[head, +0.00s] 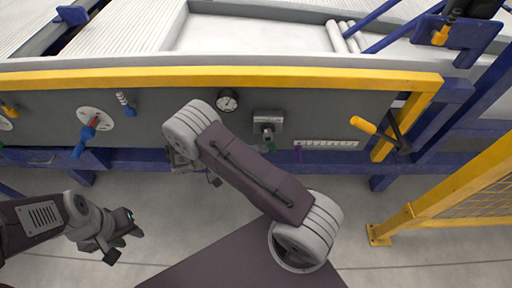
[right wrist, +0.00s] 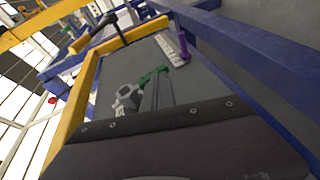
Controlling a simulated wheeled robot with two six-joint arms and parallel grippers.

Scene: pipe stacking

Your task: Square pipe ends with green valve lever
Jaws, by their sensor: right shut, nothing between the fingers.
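The green valve lever (head: 269,146) hangs under a grey valve block (head: 267,123) on the dark panel. In the right wrist view the green lever (right wrist: 152,76) lies just behind the tips of my right gripper (right wrist: 157,82), whose fingers are together and empty; I cannot tell whether they touch it. In the head view my right forearm hides most of that gripper. Several pale pipes (head: 346,36) lie side by side in the white trough at the back; how even their ends are is too small to tell. My left gripper (head: 133,228) hangs low at left, away from the panel.
The panel also carries a red and blue handle (head: 88,132), a gauge (head: 228,101), a purple handle (head: 298,154) beside a white scale strip (head: 327,143), and a yellow-gripped black lever (head: 364,125). A yellow mesh fence (head: 455,195) stands right. The floor between is clear.

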